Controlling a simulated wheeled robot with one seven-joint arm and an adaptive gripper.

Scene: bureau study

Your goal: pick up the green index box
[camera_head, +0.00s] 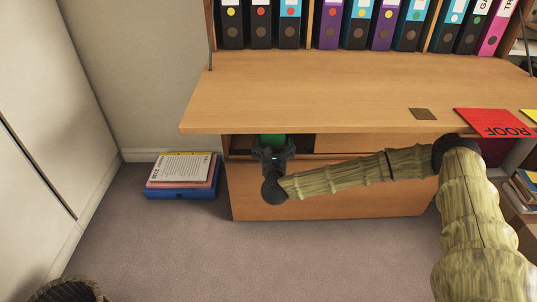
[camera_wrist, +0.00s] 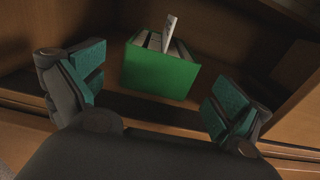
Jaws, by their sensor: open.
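The green index box (camera_wrist: 158,72) sits inside a wooden compartment under the desk top, with pale cards standing up out of its open top. In the head view only a green part of the box (camera_head: 272,140) shows below the desk edge; the rest is hidden. My gripper (camera_head: 273,152) is at the mouth of the compartment, just in front of the box. In the wrist view my gripper (camera_wrist: 157,98) is open, its teal-padded fingers spread to the left and right of the box. The box lies a little beyond the fingertips, and the fingers appear apart from it.
The desk top (camera_head: 320,85) overhangs the compartment closely above my gripper. Compartment walls (camera_wrist: 295,85) stand near the box. A red folder (camera_head: 490,122) lies at the desk's right.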

